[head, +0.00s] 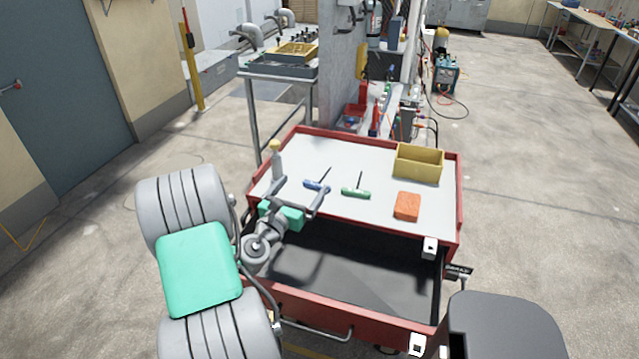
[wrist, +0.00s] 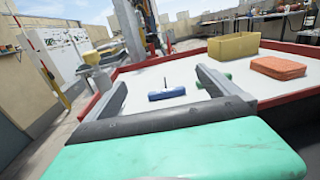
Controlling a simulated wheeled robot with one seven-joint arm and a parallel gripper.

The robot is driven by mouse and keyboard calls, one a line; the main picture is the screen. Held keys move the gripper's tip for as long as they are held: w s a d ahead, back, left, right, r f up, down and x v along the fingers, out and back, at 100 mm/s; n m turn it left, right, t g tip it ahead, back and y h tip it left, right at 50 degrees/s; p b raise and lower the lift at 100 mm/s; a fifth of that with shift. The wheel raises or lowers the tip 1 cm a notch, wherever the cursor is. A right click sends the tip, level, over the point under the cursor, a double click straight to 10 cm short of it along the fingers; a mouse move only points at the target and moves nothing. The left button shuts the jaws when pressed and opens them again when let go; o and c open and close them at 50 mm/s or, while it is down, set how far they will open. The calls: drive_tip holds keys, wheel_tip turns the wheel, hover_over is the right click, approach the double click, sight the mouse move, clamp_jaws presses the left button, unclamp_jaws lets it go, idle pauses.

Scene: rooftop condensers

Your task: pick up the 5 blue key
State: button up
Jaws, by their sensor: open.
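The blue key (head: 316,185) lies on the light top of the red cart, a blue T-handle with a thin dark shaft pointing away. In the wrist view the blue key (wrist: 167,94) shows between my two fingers, beyond the palm. My gripper (head: 303,187) is open and empty, just in front of the key and low over the cart top. In the wrist view my gripper (wrist: 162,78) has its fingers spread wide on both sides of the key. I cannot tell the exact height of the fingers above the surface.
A green key (head: 356,193) lies right of the blue one, partly hidden by my right finger in the wrist view. An orange block (head: 407,207), a yellow bin (head: 418,164) and a yellow-capped bottle (head: 276,160) stand on the cart. An open dark drawer (head: 350,275) juts out below.

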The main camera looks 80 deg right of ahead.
drive_tip(key=b, duration=0.1)
approach(315, 187)
drive_tip(key=d, duration=0.2)
drive_tip(key=s+d, duration=0.1)
drive_tip(key=d, duration=0.2)
drive_tip(key=d+p, duration=0.1)
drive_tip(key=d, duration=0.2)
drive_tip(key=shift+s+d, duration=0.15)
drive_tip(key=shift+s, duration=0.2)
drive_tip(key=c, duration=1.3)
